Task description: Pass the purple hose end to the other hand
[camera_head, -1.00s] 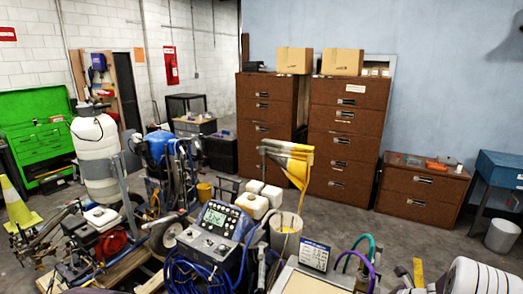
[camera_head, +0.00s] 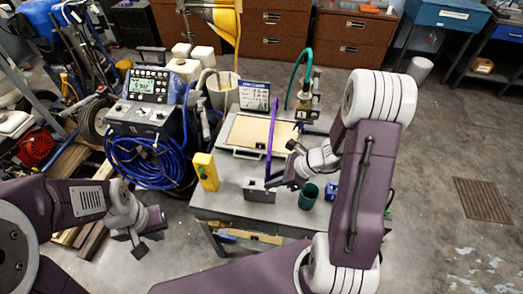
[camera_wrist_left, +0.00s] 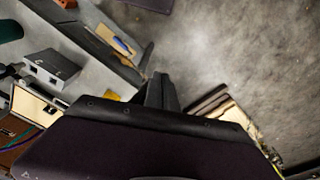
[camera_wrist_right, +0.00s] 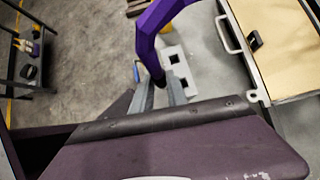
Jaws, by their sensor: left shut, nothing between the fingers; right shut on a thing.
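The purple hose (camera_head: 270,135) stands nearly upright over the workbench, and its bent upper part shows in the right wrist view (camera_wrist_right: 150,35). My right gripper (camera_head: 272,181) is shut on its lower, dark end, which sits between the fingers in the right wrist view (camera_wrist_right: 160,92). My left gripper (camera_head: 147,237) is shut and empty, off the left side of the bench and apart from the hose. In the left wrist view its fingertips (camera_wrist_left: 160,92) are over the floor beside the bench edge.
The workbench (camera_head: 235,205) carries a grey slotted block (camera_head: 258,190), a yellow box (camera_head: 205,171), a dark green cup (camera_head: 308,196), a framed board (camera_head: 250,132) and a teal hose (camera_head: 305,65). A control unit with coiled blue hose (camera_head: 145,155) stands left. Floor at right is open.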

